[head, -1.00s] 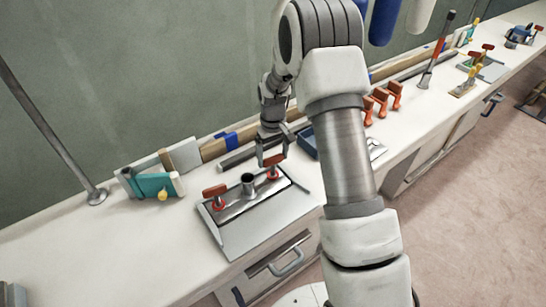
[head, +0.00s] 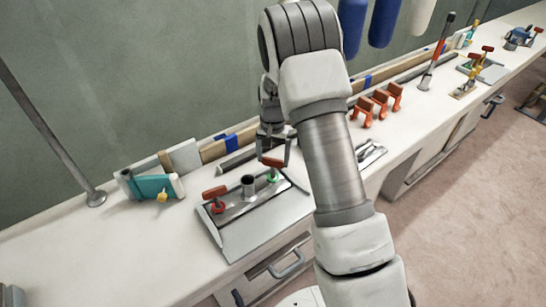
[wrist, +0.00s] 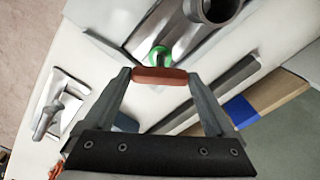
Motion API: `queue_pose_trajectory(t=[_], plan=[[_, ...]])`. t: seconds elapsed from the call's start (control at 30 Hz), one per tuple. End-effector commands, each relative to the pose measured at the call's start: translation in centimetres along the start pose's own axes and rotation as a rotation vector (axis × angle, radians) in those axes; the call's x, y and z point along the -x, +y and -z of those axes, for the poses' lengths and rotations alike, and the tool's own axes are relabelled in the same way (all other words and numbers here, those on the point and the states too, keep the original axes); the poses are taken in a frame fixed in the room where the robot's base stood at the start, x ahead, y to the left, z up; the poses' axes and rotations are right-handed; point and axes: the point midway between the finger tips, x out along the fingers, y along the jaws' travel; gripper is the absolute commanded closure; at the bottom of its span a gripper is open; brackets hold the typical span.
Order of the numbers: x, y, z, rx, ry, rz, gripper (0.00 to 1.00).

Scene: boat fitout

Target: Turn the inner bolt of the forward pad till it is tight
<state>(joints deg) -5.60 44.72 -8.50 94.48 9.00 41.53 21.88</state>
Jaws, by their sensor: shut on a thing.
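The pad is a grey metal plate (head: 245,230) on the bench with an upright tube (head: 248,186) in its middle and a red-handled bolt at each end. My gripper (head: 273,158) is over the right-hand bolt (head: 272,164), its fingers at the two ends of the red T-handle. In the wrist view the red handle (wrist: 160,76) sits between the fingers, with a green collar (wrist: 159,56) beneath it. The left-hand bolt (head: 216,198) stands free, with a red collar. I cannot tell from the pictures which bolt is the inner one.
A teal and white block tool (head: 155,187) lies left of the pad. Wooden strips with blue tape (head: 228,140) run along the wall behind. Several orange clamps (head: 380,100) stand on the bench to the right. A metal post (head: 95,197) rises at left.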

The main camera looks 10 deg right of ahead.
Motion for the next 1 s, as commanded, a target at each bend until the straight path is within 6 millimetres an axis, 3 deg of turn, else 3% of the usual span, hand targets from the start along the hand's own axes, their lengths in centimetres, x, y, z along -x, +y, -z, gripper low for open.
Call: queue_pose_trajectory(t=[0.6,0.63,0.7,1.0], plan=[[0.48,-0.25,0.3,-0.043,0.01,0.007,0.66],[0.48,-0.25,0.3,-0.042,0.01,0.007,0.07],[0.46,-0.25,0.29,-0.042,0.009,0.007,0.0],[0.69,-0.12,0.13,-0.042,0.004,0.003,0.0]])
